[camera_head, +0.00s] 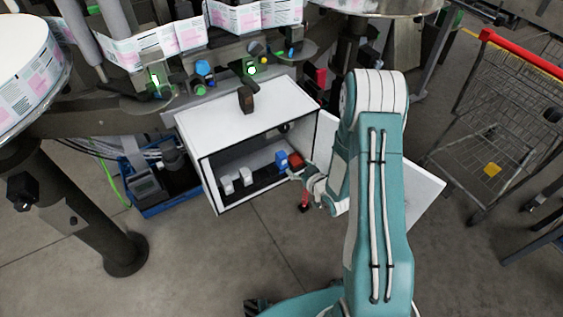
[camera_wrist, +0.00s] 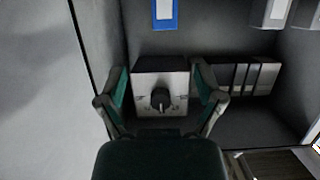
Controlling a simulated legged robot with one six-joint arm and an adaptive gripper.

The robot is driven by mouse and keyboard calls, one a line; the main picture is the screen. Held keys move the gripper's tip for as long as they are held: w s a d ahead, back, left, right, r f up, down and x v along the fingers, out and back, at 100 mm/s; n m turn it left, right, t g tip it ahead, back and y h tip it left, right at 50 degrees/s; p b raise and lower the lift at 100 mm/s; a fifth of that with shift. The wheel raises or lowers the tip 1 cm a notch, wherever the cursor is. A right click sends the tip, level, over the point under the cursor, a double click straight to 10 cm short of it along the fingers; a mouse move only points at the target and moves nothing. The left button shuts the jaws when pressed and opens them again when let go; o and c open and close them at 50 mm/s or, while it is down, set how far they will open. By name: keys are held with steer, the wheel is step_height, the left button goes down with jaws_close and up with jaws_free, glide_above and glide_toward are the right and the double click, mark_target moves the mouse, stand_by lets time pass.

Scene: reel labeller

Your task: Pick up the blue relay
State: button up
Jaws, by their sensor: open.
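The blue relay (camera_head: 281,160) sits inside the open white cabinet (camera_head: 258,106), between two white relays to its left and a red one to its right. My gripper (camera_head: 298,175) is at the cabinet's right front, close to the blue and red relays. In the wrist view, my gripper (camera_wrist: 160,82) is open, its two green-padded fingers spread apart. A grey box with a black knob (camera_wrist: 160,90) shows between the fingers; I cannot tell whether they touch it. A blue piece with a white face (camera_wrist: 165,14), likely the blue relay, shows beyond it at the top edge.
White relays (camera_head: 246,175) stand on the cabinet's left side; the red relay (camera_head: 296,160) is close to my gripper. The cabinet's open door (camera_head: 425,200) is at the right, partly behind my arm. A blue crate (camera_head: 180,203) is on the floor at left, a cart (camera_head: 510,120) at right.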

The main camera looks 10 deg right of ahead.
mark_target(284, 159)
steer(key=x, duration=0.5)
steer(key=shift+w+d+f, duration=0.1)
steer(key=shift+f, duration=0.15)
steer(key=x, duration=0.2)
steer(key=a+x, duration=0.1)
steer(key=x, duration=0.1)
steer(key=shift+f, duration=0.25)
steer(key=shift+w+a+f, duration=0.15)
steer(key=shift+w, duration=0.35)
jaws_close()
